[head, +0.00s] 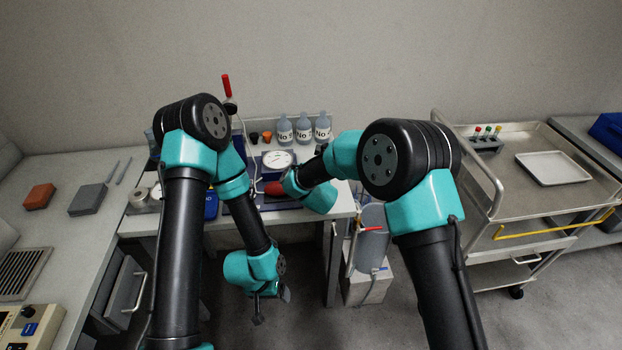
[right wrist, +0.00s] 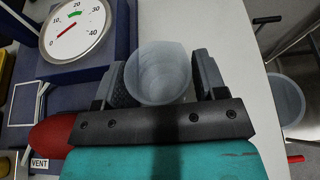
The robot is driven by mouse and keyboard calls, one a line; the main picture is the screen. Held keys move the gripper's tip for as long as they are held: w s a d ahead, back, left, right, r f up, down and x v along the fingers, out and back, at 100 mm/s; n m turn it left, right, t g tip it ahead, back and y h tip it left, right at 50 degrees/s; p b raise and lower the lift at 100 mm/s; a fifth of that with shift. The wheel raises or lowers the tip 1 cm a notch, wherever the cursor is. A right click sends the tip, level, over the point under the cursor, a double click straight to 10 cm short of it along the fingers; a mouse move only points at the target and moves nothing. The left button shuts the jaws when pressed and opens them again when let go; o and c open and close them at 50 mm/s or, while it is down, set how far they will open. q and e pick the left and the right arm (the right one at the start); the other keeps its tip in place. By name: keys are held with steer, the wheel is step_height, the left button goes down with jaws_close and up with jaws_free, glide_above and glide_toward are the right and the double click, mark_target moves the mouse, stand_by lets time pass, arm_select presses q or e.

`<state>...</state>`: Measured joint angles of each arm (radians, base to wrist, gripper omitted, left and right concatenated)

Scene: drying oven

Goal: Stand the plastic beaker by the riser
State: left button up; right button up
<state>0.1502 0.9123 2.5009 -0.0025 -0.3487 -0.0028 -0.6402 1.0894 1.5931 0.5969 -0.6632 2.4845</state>
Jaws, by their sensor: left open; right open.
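The translucent plastic beaker (right wrist: 160,88) stands between the two fingers of my right gripper (right wrist: 160,70) in the right wrist view, its round mouth facing the camera. The fingers are open on either side of it; I cannot tell whether they touch it. In the head view the right wrist reaches over the bench and I cannot make out the beaker. My left gripper (head: 271,307) is open and empty, hanging low in front of the bench over the floor. I cannot tell for sure which part is the riser; several labelled bottles (head: 304,133) stand at the bench's back.
A dial gauge (head: 278,160) on a blue base and a red object (head: 274,188) are close to the right gripper. A clear vessel (head: 372,235) stands below the bench's right end. A steel trolley (head: 510,175) is on the right. The front floor is open.

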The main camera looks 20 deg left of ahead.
steer(key=shift+w+a+f, duration=0.1)
steer(key=shift+w, duration=0.05)
stand_by(0.3)
steer(key=c, duration=0.8)
steer(key=shift+r, duration=0.2)
steer(key=shift+r, duration=1.45)
steer(key=shift+s+r, duration=0.15)
steer(key=shift+s, duration=0.05)
steer(key=shift+s+d+r, duration=0.25)
steer(key=shift+s+d, duration=0.5)
steer(key=shift+s, duration=1.75)
steer(key=shift+s+d+r, duration=0.2)
steer(key=shift+s+d, duration=0.55)
steer(key=shift+s, duration=1.7)
steer(key=shift+s+d+r, duration=0.25)
steer(key=shift+s+d, duration=0.5)
steer(key=shift+s, duration=1.75)
